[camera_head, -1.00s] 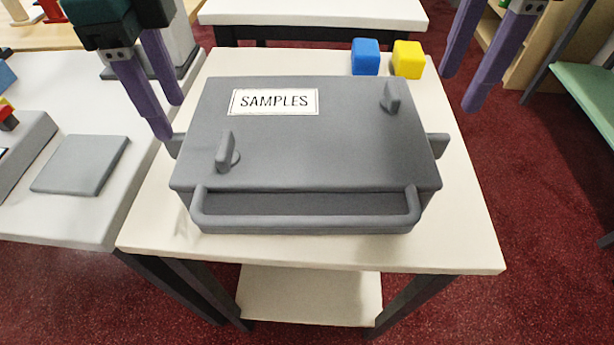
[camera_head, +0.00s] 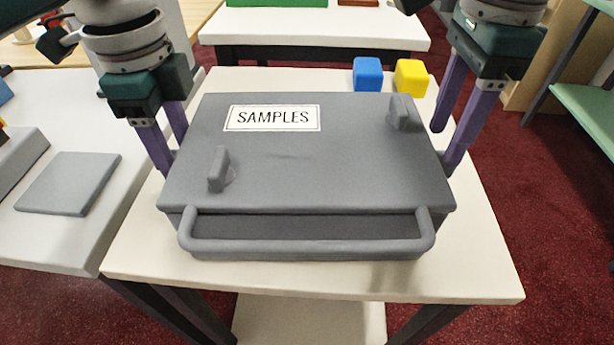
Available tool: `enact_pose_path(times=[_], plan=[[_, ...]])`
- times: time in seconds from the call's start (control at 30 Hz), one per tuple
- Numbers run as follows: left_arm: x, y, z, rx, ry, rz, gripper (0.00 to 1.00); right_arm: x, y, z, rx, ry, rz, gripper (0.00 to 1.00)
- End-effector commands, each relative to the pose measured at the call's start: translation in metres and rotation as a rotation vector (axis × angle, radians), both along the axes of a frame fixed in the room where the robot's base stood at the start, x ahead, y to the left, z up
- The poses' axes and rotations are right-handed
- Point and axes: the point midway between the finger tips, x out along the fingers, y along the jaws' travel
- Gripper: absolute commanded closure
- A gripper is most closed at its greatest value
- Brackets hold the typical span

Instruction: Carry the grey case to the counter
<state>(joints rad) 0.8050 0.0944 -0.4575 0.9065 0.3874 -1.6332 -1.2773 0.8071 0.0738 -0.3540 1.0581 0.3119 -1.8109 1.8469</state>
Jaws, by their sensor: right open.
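The grey case (camera_head: 310,165), labelled "SAMPLES", lies flat on a cream table (camera_head: 480,265). Two upright tabs stand on its lid, and a bar handle (camera_head: 305,247) runs along its near side. My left gripper (camera_head: 172,158) points down at the case's left side, its fingers apart; the far fingertip is hidden behind the case. My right gripper (camera_head: 446,147) points down at the case's right side, open, with one finger farther back than the other. The side lugs are mostly hidden, so I cannot tell whether the fingers touch them.
A blue cube (camera_head: 367,75) and a yellow cube (camera_head: 411,77) sit behind the case on the same table. A white surface with a grey square pad (camera_head: 68,183) is at the left. Another white table (camera_head: 310,28) stands behind. Red carpet is free at the right.

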Motion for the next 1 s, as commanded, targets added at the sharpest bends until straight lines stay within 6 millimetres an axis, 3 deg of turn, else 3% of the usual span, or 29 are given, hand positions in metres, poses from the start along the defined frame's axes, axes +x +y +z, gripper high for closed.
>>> enact_pose_path(times=[0.1, 0.3, 0.73, 1.0], plan=[[-0.001, 0.0, -0.021, 0.001, 0.003, -0.001, 0.45, -0.001, 0.0, -0.021, -0.001, 0.003, 0.0, 0.45], [0.0, -0.001, -0.036, -0.001, 0.0, -0.001, 0.45, 0.0, 0.0, -0.037, 0.0, 0.001, 0.0, 0.45], [0.0, 0.0, -0.042, 0.0, -0.001, -0.001, 0.45, 0.0, 0.0, -0.042, 0.0, -0.001, 0.0, 0.45], [0.0, 0.0, -0.042, 0.0, -0.001, -0.001, 0.75, 0.0, 0.0, -0.042, 0.0, -0.001, 0.0, 0.75]])
